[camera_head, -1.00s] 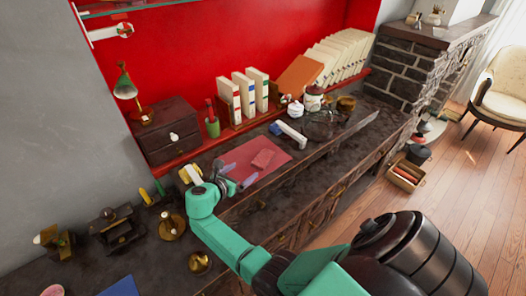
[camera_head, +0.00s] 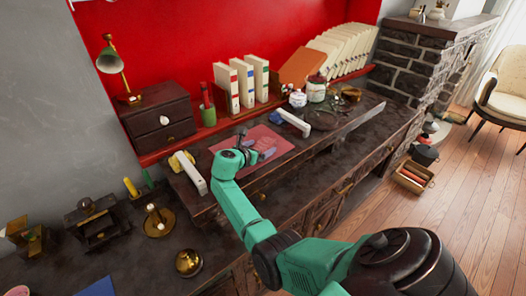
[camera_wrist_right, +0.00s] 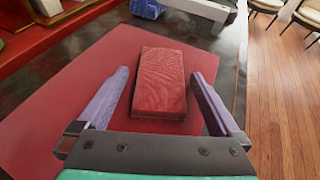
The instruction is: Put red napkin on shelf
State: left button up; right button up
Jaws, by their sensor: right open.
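A folded red napkin (camera_wrist_right: 160,82) lies on a flat red mat (camera_wrist_right: 50,105) in the right wrist view. In the head view the mat (camera_head: 288,145) lies on the dark cabinet top, and the napkin (camera_head: 266,143) is partly hidden by my gripper. My right gripper (camera_head: 258,153) is over the mat, close to the napkin. It is open, with purple fingers (camera_wrist_right: 160,95) on either side of the napkin's near part in the wrist view. Clear gaps show on both sides. My left gripper is not in view.
White binders (camera_head: 242,85) stand on a red ledge at the back. A small drawer box (camera_head: 160,128) and a green lamp (camera_head: 110,62) are at left. Jars (camera_head: 316,90) stand behind the mat. A brass bell (camera_head: 189,262) is at the front.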

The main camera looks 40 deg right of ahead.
jog(key=shift+s+r, duration=0.1)
jog(key=c, duration=1.3)
